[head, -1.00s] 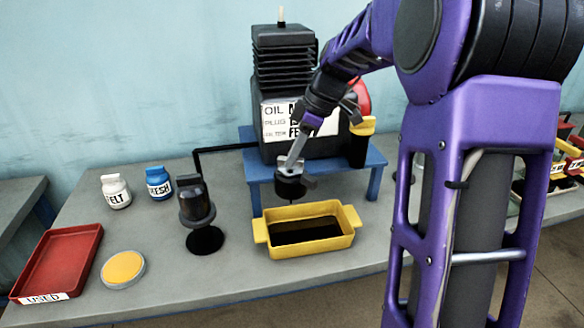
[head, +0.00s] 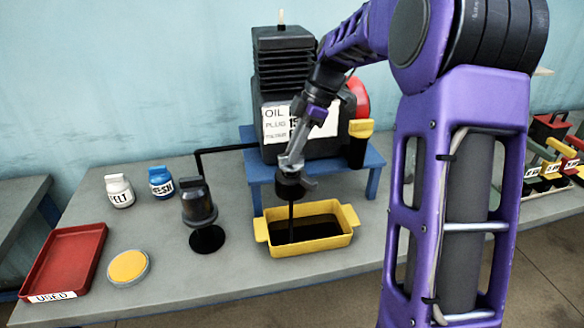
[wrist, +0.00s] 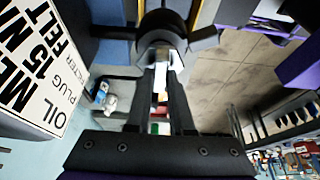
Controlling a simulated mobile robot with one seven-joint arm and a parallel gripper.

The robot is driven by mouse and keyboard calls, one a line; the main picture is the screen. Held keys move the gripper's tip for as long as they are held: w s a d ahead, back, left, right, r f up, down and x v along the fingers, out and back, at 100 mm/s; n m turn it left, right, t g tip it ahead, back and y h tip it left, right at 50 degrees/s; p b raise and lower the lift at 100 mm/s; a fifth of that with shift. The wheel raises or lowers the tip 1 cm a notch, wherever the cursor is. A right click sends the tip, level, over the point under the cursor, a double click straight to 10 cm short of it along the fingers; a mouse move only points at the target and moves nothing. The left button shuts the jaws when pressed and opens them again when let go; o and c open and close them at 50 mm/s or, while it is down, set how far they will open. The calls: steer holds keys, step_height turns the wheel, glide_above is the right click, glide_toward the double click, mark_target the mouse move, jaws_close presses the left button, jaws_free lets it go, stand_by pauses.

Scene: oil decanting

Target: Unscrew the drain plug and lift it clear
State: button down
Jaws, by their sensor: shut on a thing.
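My gripper (head: 290,163) reaches down at the front of the dark engine (head: 285,95), by a black fitting (head: 290,183) below it. In the wrist view, my gripper's fingers (wrist: 163,68) close on a pale, shiny piece that looks like the drain plug (wrist: 163,55), against a dark round fitting. Its threads are hidden, so I cannot tell whether it is clear of the hole. A dark stream of oil (head: 291,220) falls from the fitting into the yellow pan (head: 318,247), which holds black oil.
The engine sits on a blue stand (head: 371,160). A black can with a yellow top (head: 360,130) is to its right. A black upright device (head: 199,204), white bottle (head: 119,191), blue bottle (head: 161,182), yellow disc (head: 127,266) and red tray (head: 65,262) stand left on the bench.

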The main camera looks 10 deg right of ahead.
steer(key=shift+r+p, duration=0.65)
steer(key=shift+r, duration=1.55)
